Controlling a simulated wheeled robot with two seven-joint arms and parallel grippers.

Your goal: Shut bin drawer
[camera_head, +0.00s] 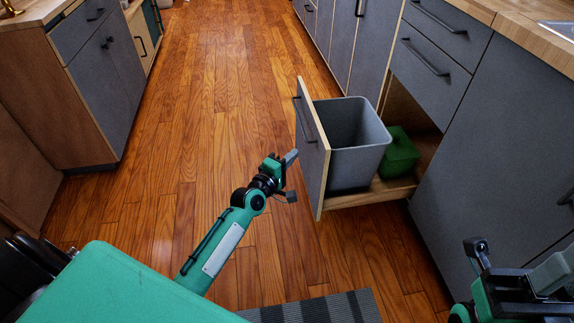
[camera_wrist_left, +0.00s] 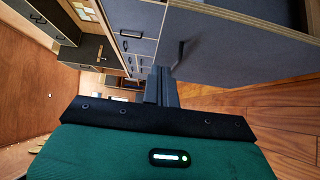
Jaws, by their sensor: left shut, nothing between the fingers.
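The bin drawer (camera_head: 314,160) is pulled out from the right-hand cabinets, its grey front with wood edges facing left. Its black handle (camera_head: 303,118) is on that face. A grey bin (camera_head: 357,142) and a smaller green bin (camera_head: 400,154) stand inside. My left gripper (camera_head: 291,157) is shut and empty, beside the drawer front. In the left wrist view, the shut fingers (camera_wrist_left: 161,86) point toward the drawer front (camera_wrist_left: 235,50), close to its handle (camera_wrist_left: 179,54); contact cannot be told. My right gripper (camera_head: 552,272) is partly in view at the lower right; its fingers are unclear.
The wooden floor (camera_head: 200,90) is clear along the aisle. Grey cabinets (camera_head: 95,65) stand on the left. More drawers (camera_head: 440,50) and a wood counter (camera_head: 510,18) are at right. A striped mat (camera_head: 320,308) lies in front.

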